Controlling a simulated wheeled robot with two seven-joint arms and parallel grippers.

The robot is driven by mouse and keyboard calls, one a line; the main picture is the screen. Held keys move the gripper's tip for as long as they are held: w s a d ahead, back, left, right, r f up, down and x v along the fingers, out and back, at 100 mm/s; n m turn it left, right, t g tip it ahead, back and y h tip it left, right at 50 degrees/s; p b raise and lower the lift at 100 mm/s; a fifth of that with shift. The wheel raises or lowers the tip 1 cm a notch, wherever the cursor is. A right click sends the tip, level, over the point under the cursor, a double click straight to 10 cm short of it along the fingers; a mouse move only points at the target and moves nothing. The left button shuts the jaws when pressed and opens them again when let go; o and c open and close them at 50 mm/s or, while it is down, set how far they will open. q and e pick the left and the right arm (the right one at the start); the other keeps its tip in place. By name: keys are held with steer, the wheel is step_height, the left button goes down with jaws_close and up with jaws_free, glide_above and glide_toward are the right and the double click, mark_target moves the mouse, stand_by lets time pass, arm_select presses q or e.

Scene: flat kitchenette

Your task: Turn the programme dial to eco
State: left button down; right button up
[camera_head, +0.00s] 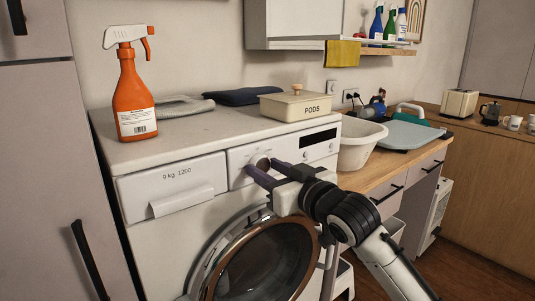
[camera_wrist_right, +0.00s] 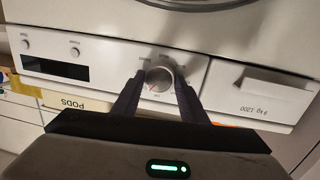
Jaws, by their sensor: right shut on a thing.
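The programme dial (camera_head: 263,163) is a round knob on the front panel of the white washing machine (camera_head: 150,240). In the wrist view the silver dial (camera_wrist_right: 159,77) shows upside down, with small labels around it too blurred to read. A red mark shows on its face, toward the lower left of that picture. My right gripper (camera_head: 257,170) is shut on the dial, one dark finger on each side of it. The two fingers also show in the wrist view. The left gripper is out of view.
The drawer (camera_head: 175,190) is left of the dial, the dark display (camera_head: 318,139) right. The round door (camera_head: 265,260) is below.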

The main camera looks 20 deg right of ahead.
steer(key=m+p, duration=0.1)
steer(key=p, duration=0.1)
steer(key=m+p, duration=0.4)
steer(key=shift+r+g+y+p, duration=0.25)
steer(key=shift+g+y+p, duration=0.05)
steer(key=shift+g+y, duration=0.1)
steer(key=shift+d+m+p, duration=0.1)
steer(key=shift+m+p, duration=0.3)
steer(key=shift+m, duration=0.5)
steer(key=shift+f+m, duration=0.15)
steer(key=shift+m, duration=0.55)
steer(key=shift+m+y, duration=0.3)
steer(key=shift+m, duration=0.7)
steer(key=o, duration=1)
steer(key=shift+o, duration=0.2)
